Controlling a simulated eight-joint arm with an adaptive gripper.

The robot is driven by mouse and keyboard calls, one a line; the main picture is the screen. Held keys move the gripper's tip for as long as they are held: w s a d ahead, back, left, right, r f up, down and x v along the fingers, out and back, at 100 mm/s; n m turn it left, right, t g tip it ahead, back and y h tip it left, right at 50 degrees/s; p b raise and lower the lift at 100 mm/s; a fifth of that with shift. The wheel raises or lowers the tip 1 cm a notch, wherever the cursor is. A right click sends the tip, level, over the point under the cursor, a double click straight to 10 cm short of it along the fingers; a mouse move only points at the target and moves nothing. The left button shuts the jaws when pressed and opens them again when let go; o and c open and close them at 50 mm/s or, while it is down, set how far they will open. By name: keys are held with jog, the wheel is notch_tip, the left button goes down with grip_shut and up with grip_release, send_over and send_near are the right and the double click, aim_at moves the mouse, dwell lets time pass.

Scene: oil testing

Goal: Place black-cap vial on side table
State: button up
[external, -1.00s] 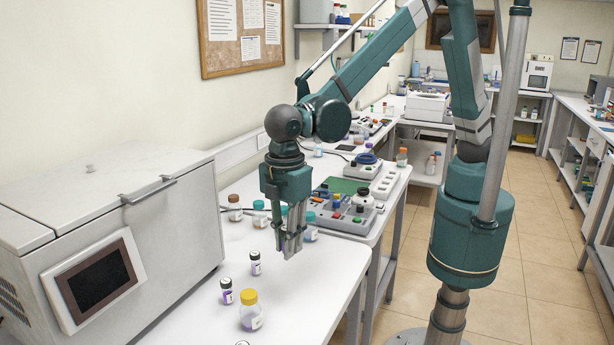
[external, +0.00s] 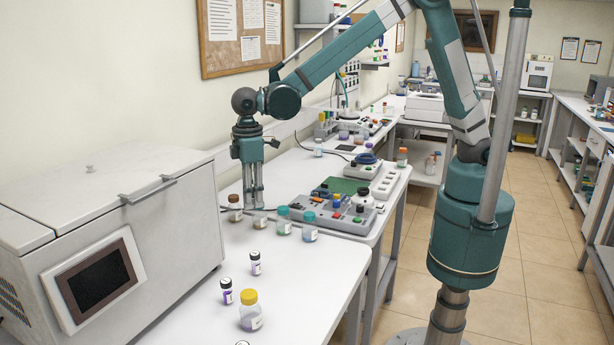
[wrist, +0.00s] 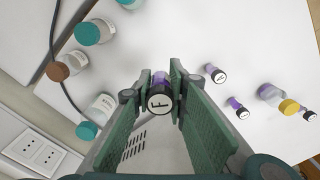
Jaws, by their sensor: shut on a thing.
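My gripper (external: 254,203) is raised over the back left part of the near white table (external: 315,270), in front of the wall. In the wrist view my gripper (wrist: 160,90) is shut on a black-cap vial (wrist: 160,101), which has a white lid label with a black mark and a bit of purple behind it. The fingers hide most of that vial in the external view. Similar dark-capped vials stand on the near table: one at the middle (external: 255,263) and one in front (external: 227,291). I cannot tell which surface is the side table.
A yellow-capped jar (external: 250,312) stands near the front vials. A brown-capped bottle (external: 235,208) and teal-capped jars (external: 283,221) stand below and beside my gripper. A grey-white machine (external: 110,230) fills the left. The near table's right part is clear.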

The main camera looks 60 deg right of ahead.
jog(key=w+d+m, duration=0.3)
jog(key=w+d, duration=0.6)
jog(key=d, duration=0.3)
jog(key=m, duration=0.8)
send_over(275, 185)
jog(key=shift+s+a+f+b, duration=0.15)
jog(key=shift+f+b, duration=0.25)
jog(key=shift+f, duration=2.1)
jog(key=shift+a, duration=0.1)
jog(key=shift+f, duration=3.15)
jog(key=shift+f, duration=0.1)
jog(key=shift+f, duration=1.8)
